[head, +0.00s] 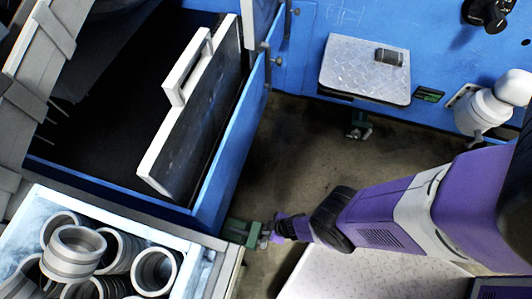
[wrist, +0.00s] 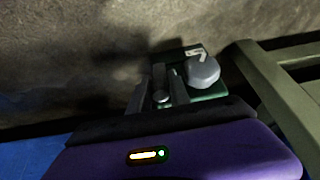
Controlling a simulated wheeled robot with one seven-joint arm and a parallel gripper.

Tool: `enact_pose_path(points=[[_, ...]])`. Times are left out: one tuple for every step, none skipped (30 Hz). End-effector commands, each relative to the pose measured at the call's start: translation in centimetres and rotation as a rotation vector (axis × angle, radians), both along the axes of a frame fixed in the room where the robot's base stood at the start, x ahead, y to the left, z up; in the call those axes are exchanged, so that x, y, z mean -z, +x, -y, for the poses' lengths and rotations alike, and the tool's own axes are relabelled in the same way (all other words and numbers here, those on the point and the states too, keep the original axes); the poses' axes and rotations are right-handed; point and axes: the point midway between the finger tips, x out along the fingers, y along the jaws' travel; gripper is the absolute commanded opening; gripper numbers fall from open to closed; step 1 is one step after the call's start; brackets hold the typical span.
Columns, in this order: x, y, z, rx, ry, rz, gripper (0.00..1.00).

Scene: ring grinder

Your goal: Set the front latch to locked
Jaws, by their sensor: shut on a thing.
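The front latch (head: 240,232) is a green bracket with grey metal parts, low at the corner between the blue machine side and the container of rings. In the wrist view its green plate (wrist: 211,91) carries a round grey knob (wrist: 203,72) and a small white label. My gripper (head: 269,235) reaches the latch from the right. In the wrist view its dark fingers (wrist: 163,90) are shut on a small grey metal part of the latch (wrist: 162,98). The fingers hide most of that part, and I cannot read the label or the latch's setting.
A light container (head: 205,268) of metal rings (head: 76,250) stands at lower left. A panel with a white handle (head: 188,66) leans in the open blue machine. A metal-topped platform (head: 340,70) stands at the back. Bare floor (head: 300,150) lies between.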

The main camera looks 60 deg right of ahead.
Motion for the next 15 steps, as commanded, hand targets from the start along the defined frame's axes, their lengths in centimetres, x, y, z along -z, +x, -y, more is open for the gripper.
enact_pose_path(points=[[0.06, 0.04, 0.00, -0.002, -0.001, 0.000, 0.00], [0.06, 0.05, -0.01, -0.002, -0.001, 0.000, 0.00], [0.05, 0.06, -0.01, -0.002, 0.000, 0.001, 0.00], [0.05, 0.06, -0.01, -0.002, 0.000, 0.001, 0.00], [0.05, 0.07, 0.00, -0.002, 0.000, 0.001, 0.00], [0.04, 0.08, 0.00, -0.002, 0.000, 0.001, 0.00], [0.04, 0.09, -0.01, -0.002, 0.000, 0.001, 0.29], [0.04, 0.09, -0.01, -0.002, 0.000, 0.001, 0.35], [0.03, 0.08, -0.01, -0.001, 0.000, 0.001, 0.42], [0.03, 0.08, -0.01, -0.001, 0.000, 0.001, 0.42], [0.02, 0.09, -0.01, -0.001, 0.000, 0.001, 0.42], [0.01, 0.08, -0.01, -0.001, 0.000, 0.001, 0.42], [0.01, 0.08, -0.01, -0.001, 0.000, 0.002, 0.42], [0.01, 0.08, -0.01, -0.001, 0.000, 0.002, 0.42], [0.00, 0.08, 0.00, 0.000, 0.001, 0.002, 0.42]])
